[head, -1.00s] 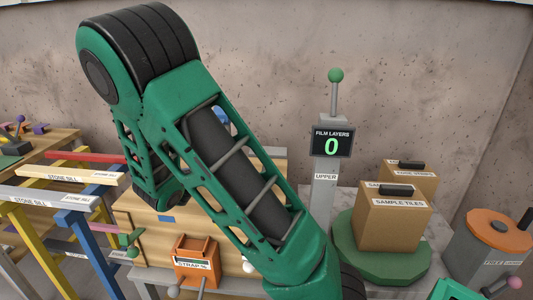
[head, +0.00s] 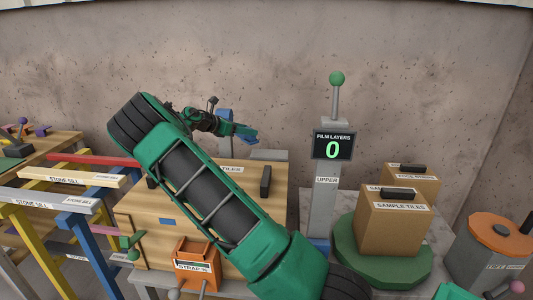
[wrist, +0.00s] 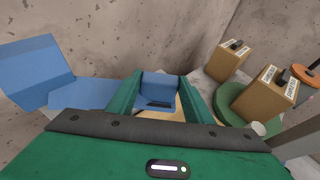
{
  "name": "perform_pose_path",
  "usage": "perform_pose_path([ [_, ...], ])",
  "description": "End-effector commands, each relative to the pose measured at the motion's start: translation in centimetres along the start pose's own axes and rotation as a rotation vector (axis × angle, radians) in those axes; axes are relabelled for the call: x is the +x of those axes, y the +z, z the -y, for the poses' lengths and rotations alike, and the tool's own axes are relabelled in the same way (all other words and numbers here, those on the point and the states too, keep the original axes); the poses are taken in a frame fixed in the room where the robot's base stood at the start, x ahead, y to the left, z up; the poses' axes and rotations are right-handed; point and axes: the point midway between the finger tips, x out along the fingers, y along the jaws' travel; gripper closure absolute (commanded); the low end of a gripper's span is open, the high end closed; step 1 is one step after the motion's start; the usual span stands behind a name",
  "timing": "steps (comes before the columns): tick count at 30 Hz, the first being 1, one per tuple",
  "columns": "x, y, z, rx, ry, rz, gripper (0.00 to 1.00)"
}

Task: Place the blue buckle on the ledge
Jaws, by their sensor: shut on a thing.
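My gripper (head: 246,134) is stretched out above the far side of the wooden crate, in front of the concrete wall. It is shut on the blue buckle (wrist: 160,84), which sits between the two green fingers in the wrist view. The buckle (head: 247,139) shows only as a small blue patch at the fingertips in the head view. A larger blue block with a flat part (wrist: 38,70) stands just left of my gripper in the wrist view; I see a blue upright (head: 224,115) behind the gripper in the head view. I cannot tell which surface is the ledge.
A wooden crate (head: 140,225) with black handles stands below my arm. A grey post with a "FILM LAYERS 0" display (head: 332,146) stands to the right.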

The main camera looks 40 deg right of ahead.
Motion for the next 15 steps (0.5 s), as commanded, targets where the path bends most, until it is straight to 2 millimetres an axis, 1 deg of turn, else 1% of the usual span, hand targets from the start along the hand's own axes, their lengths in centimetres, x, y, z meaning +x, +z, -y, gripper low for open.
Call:
perform_pose_path([
  [1, 1.1, -0.1, 0.1, 0.001, -0.004, 0.0, 0.77],
  [9, 7.2, -1.0, 0.2, 0.0, -0.004, 0.0, 0.77],
  [12, 9.3, -1.4, 0.2, -0.001, -0.003, -0.001, 0.77],
  [15, 11.0, -1.6, 0.1, -0.001, -0.001, 0.0, 0.77],
])
